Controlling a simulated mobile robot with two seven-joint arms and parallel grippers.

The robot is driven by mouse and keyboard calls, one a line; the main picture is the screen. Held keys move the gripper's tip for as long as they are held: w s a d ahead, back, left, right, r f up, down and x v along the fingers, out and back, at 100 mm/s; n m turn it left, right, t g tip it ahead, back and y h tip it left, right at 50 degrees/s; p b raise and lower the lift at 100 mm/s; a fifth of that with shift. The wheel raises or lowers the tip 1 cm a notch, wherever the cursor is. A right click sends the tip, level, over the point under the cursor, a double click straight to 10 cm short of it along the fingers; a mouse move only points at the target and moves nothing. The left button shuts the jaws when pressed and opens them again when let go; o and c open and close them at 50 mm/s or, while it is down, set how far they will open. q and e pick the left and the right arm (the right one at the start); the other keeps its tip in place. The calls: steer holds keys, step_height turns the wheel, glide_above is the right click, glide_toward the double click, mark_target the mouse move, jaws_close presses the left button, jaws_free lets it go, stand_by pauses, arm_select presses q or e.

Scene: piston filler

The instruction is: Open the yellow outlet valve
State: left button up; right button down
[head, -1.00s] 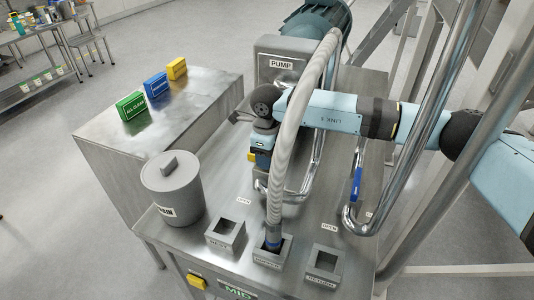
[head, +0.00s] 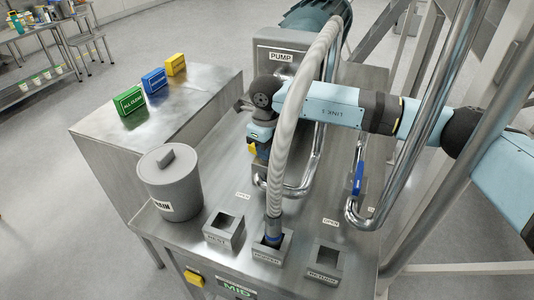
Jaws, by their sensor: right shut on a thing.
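The yellow outlet valve handle (head: 252,147) shows only as a small yellow piece at the left of my right gripper, low in front of the pump. My right gripper (head: 262,152) points down there and is shut on the yellow handle. Its fingertips are mostly hidden by the gripper body and the pale ribbed hose (head: 289,130). How far the handle is turned cannot be told. An OPEN label (head: 243,195) lies on the table in front of it. My left gripper is out of view.
The hose ends in one socket (head: 270,255) at the table front, between two empty ones. A grey lidded bin (head: 175,190) stands left. A blue-handled valve (head: 358,178) and steel pipes are at right. Green, blue and yellow blocks (head: 129,101) sit on the side cabinet.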

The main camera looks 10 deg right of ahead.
steer(key=m+b, duration=0.2)
steer(key=shift+f+m, duration=0.15)
steer(key=shift+m, duration=0.25)
steer(key=m+b, duration=0.3)
steer(key=shift+a+m, duration=0.15)
steer(key=shift+m, duration=0.15)
steer(key=m+b, duration=0.3)
steer(key=m, duration=0.2)
steer(key=shift+a, duration=0.1)
steer(key=m, duration=0.1)
steer(key=m+b, duration=0.1)
steer(key=m, duration=0.1)
steer(key=shift+r, duration=0.25)
steer(key=shift+m, duration=0.5)
steer(key=shift+w+r, duration=0.1)
steer(key=c, duration=1.1)
jaws_free()
steer(key=shift+a, duration=0.1)
